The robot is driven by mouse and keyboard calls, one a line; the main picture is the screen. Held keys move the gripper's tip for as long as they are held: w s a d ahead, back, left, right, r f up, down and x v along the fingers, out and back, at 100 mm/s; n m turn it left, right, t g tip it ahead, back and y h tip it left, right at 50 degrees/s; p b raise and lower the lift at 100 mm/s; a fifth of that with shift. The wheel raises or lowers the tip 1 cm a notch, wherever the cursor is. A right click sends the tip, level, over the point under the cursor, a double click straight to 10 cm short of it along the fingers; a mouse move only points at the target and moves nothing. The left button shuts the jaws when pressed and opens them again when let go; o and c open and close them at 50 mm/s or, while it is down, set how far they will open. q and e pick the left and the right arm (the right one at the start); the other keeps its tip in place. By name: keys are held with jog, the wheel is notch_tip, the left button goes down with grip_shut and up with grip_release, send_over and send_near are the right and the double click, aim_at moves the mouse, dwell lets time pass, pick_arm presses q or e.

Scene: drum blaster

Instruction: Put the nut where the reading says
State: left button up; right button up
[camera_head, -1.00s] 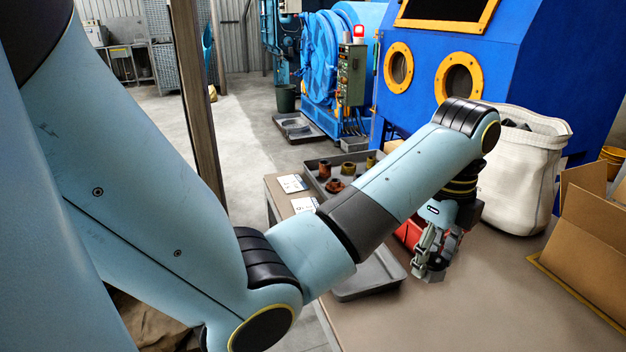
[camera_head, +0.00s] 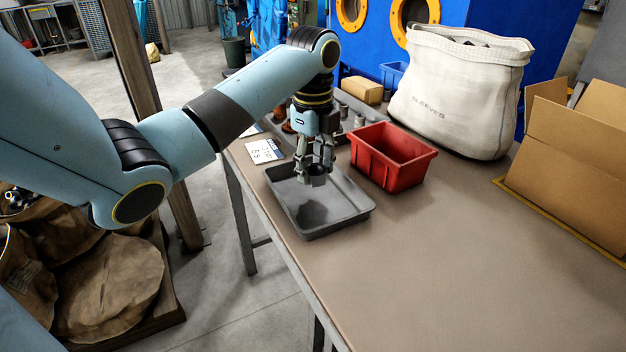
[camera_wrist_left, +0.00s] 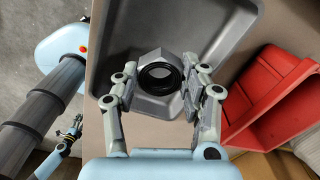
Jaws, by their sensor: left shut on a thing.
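The nut (camera_wrist_left: 150,62) is a grey hex nut with a dark threaded hole. My left gripper (camera_head: 317,176) is shut on it, and the left wrist view shows a finger on each side of the nut. In the head view the nut (camera_head: 318,180) is held above the grey tray (camera_head: 345,214). The tray looks empty. A white card (camera_head: 264,151) with dark print lies beside the tray, but its text is too small to read surely. What looks like my right gripper (camera_wrist_left: 75,127) shows small in the left wrist view.
A red bin (camera_head: 395,170) stands just right of the tray. Behind are a white sleeves bag (camera_head: 455,95), a blue bin (camera_head: 393,72) and a tan block (camera_head: 362,90). A cardboard box (camera_head: 570,150) stands at right. The table's front is clear.

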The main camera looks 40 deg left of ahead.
aim_at(313, 197)
pick_arm(q)
notch_tip(313, 197, down, 4)
jog(key=shift+r+b, duration=0.2)
jog(key=shift+b, duration=0.15)
jog(key=shift+f, duration=0.25)
pick_arm(e)
jog(key=shift+a+f, duration=0.2)
jog(key=shift+f, duration=0.15)
jog(key=shift+d, duration=0.1)
pick_arm(q)
jog(key=shift+f, duration=0.25)
jog(key=o, duration=1.3)
pick_arm(e)
jog(key=shift+s+d, duration=0.1)
jog(key=shift+d, duration=0.1)
pick_arm(q)
jog(key=shift+o, duration=0.2)
